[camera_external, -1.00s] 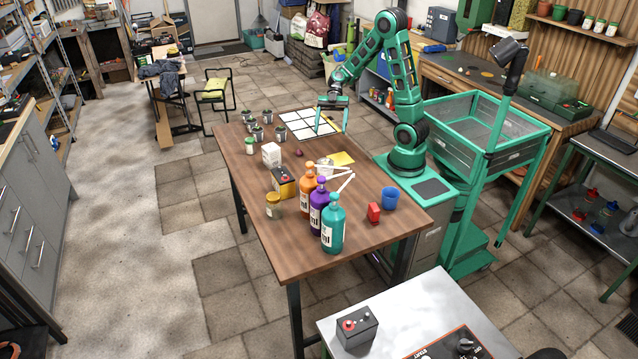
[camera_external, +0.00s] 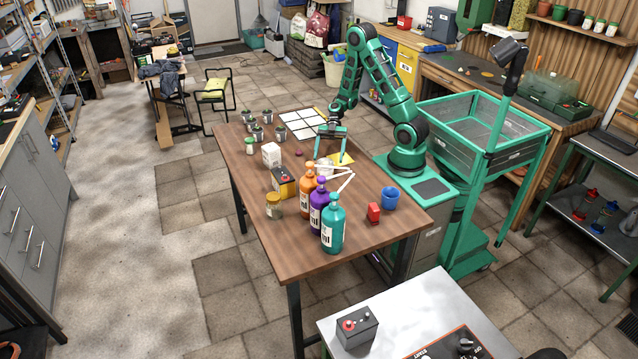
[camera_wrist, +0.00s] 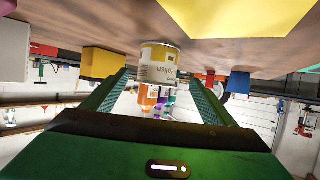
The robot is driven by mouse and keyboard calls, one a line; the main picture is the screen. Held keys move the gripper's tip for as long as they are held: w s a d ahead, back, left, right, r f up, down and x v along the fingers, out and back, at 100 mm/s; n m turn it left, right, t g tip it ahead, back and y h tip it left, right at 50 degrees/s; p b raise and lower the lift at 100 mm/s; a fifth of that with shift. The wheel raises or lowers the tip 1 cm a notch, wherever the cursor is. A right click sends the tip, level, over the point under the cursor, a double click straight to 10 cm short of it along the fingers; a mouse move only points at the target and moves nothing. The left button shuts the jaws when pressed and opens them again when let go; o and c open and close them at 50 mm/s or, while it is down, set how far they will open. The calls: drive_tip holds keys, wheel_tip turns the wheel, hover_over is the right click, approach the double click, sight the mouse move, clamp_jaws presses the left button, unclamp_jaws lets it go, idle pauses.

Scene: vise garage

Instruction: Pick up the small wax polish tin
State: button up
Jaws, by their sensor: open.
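The small polish tin is a short pale can with a yellowish label band reading "Polish". In the wrist view the tin (camera_wrist: 159,66) shows upside down at the centre, in the gap between my fingertips. In the wrist view my gripper (camera_wrist: 158,85) has one finger on each side of the tin. I cannot tell whether either finger touches it.
A yellow sheet (camera_external: 341,159) lies beside the tin. Orange, purple and teal bottles (camera_external: 333,226), a battery (camera_external: 284,182) and a white box (camera_external: 271,155) stand close by. A blue cup (camera_external: 390,197) and a red object (camera_external: 374,212) are at the right. A white grid (camera_external: 301,123) lies at the far end.

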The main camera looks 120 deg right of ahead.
sight(324, 175)
drive_tip(key=x, duration=0.5)
drive_tip(key=shift+f, duration=0.1)
drive_tip(key=shift+w+d+x, duration=0.1)
drive_tip(key=shift+x, duration=1.3)
drive_tip(key=shift+w+d+x, duration=0.1)
drive_tip(key=shift+x, duration=1.35)
drive_tip(key=shift+d, duration=0.1)
drive_tip(key=c, duration=1.4)
drive_tip(key=shift+o, duration=0.2)
